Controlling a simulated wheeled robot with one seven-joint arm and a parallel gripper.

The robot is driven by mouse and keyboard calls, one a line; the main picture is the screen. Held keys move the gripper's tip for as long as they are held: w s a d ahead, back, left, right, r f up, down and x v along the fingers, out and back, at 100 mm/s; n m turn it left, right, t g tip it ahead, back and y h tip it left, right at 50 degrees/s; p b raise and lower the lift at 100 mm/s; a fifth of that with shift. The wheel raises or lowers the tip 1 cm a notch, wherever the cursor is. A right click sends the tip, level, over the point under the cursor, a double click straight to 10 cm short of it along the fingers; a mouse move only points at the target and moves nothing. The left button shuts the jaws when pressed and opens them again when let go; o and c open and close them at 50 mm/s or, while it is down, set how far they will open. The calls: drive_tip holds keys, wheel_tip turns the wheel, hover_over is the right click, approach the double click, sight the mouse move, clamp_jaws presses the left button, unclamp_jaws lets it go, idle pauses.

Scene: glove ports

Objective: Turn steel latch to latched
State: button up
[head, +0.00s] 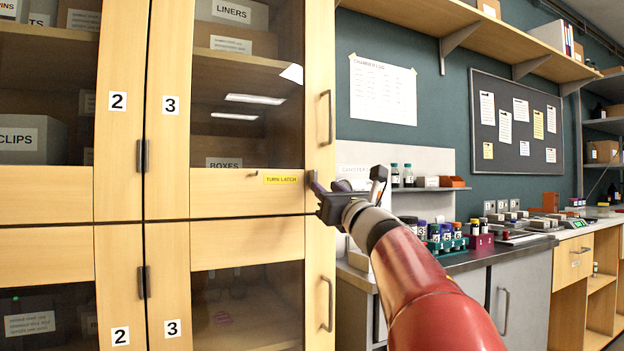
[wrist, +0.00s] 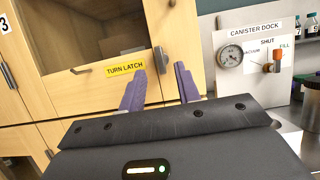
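The steel latch (wrist: 159,61) is a small grey upright piece at the right edge of a wooden cabinet door. It stands beside a yellow "TURN LATCH" label (wrist: 125,68), which also shows in the head view (head: 284,180). My gripper (wrist: 160,78) is open, with its two purple-grey fingers apart. In the wrist view the latch appears between the fingertips, and I see no finger closed on it. In the head view my gripper (head: 327,187) is at the door's right edge and overlaps the latch area, so contact cannot be told.
Door 3 (head: 178,180) of the cabinet has a glass pane and a bar handle (head: 327,118) above the latch. A canister dock panel (wrist: 258,52) with a gauge and an orange-brown knob stands to the right. A counter (head: 480,258) with bottles extends right.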

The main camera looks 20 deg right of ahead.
sight(316, 178)
drive_tip(key=p+x, duration=0.1)
drive_tip(key=x, duration=0.4)
drive_tip(key=shift+p, duration=0.3)
clamp_jaws()
